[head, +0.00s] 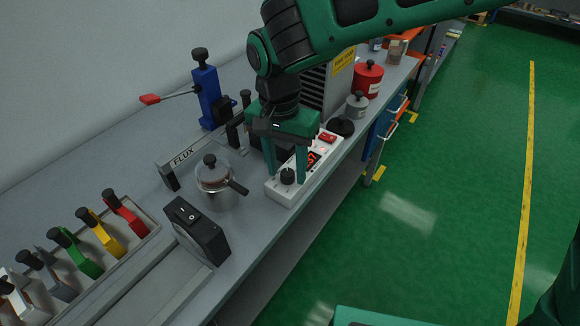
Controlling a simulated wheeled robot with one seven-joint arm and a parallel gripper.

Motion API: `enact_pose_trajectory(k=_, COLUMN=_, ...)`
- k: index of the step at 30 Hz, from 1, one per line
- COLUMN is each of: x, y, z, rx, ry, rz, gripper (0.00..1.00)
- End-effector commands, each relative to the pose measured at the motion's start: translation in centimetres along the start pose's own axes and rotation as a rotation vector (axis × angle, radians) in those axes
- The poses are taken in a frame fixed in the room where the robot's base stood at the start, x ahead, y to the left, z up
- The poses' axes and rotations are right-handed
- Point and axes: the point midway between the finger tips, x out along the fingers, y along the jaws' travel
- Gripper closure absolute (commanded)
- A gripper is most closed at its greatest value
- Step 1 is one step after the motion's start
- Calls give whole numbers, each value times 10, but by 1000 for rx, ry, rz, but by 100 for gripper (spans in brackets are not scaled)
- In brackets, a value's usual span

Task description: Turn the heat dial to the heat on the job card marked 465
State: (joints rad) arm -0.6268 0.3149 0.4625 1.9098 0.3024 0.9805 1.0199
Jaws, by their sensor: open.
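The heat dial (287,176) is a black knob on the near end of a white control box (282,195) on the bench. A red lit display (313,158) sits behind it on the same box, partly covered by a finger; its digits are too small to read surely. My gripper (286,179) is open, pointing down, with one green finger on each side of the dial in the picture. I cannot tell whether the fingers touch the dial. I cannot make out a job card marked 465.
A lidded steel pot (215,187) and a black switch box (198,232) stand left of the control box. A FLUX bracket (190,158) is behind the pot. Colored-handled holders (85,252) line the left. Red (367,80) and grey canisters (357,105) stand at the far end.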

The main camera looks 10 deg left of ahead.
Motion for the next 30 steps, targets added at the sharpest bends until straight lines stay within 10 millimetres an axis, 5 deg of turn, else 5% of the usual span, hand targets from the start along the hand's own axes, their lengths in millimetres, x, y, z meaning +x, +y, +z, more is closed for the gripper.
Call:
enact_pose_trajectory(k=18, x=-96, y=0, z=1, rx=1, ry=0, rz=-1, gripper=56)
enact_pose_trajectory(k=30, x=-104, y=0, z=2, rx=-1, ry=-1, rz=0, gripper=56)
